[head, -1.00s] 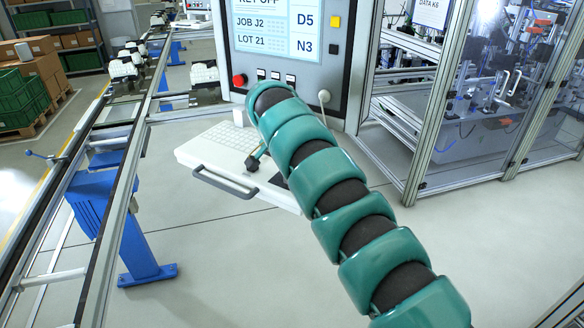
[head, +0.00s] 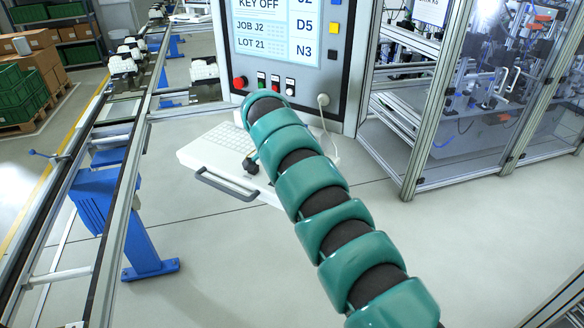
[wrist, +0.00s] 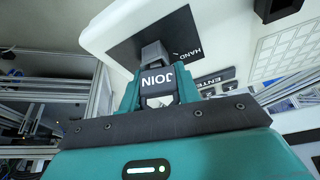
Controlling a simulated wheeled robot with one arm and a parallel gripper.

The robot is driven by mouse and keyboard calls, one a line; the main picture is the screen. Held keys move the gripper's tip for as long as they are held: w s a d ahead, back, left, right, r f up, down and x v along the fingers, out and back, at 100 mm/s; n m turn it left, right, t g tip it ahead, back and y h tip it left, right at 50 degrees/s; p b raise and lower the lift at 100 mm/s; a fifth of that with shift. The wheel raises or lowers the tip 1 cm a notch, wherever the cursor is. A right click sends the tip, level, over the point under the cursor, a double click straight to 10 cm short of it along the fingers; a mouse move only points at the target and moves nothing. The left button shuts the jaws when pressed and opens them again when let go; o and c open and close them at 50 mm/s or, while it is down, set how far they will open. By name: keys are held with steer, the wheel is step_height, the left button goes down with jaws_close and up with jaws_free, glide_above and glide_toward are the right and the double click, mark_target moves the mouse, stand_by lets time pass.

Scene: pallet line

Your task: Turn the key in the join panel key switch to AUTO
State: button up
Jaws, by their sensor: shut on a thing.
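In the wrist view my gripper (wrist: 158,98) is shut on the JOIN key (wrist: 157,85), a dark block whose white lettering appears upside down. The key's grey end (wrist: 152,57) meets a black key switch plate (wrist: 182,38) on a white housing. The word HAND is readable on the plate beside the key; I cannot see an AUTO mark. In the head view the panel screen (head: 275,30) reads KEY OFF, JOB J2, LOT 21. My arm crosses in front of the panel's lower part, and the key switch cannot be made out there.
A white keyboard shelf (head: 215,155) with a dark handle juts out below the panel. A red button (head: 239,83) sits at the panel's lower left. A conveyor (head: 125,130) runs along the left, and a glazed machine cell (head: 440,110) stands at the right. Open floor lies between.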

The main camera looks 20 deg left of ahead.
steer(key=shift+s+m+p, duration=0.1)
steer(key=shift+m+p, duration=0.3)
steer(key=shift+p, duration=1.1)
steer(key=shift+f, duration=0.1)
steer(key=o, duration=1.5)
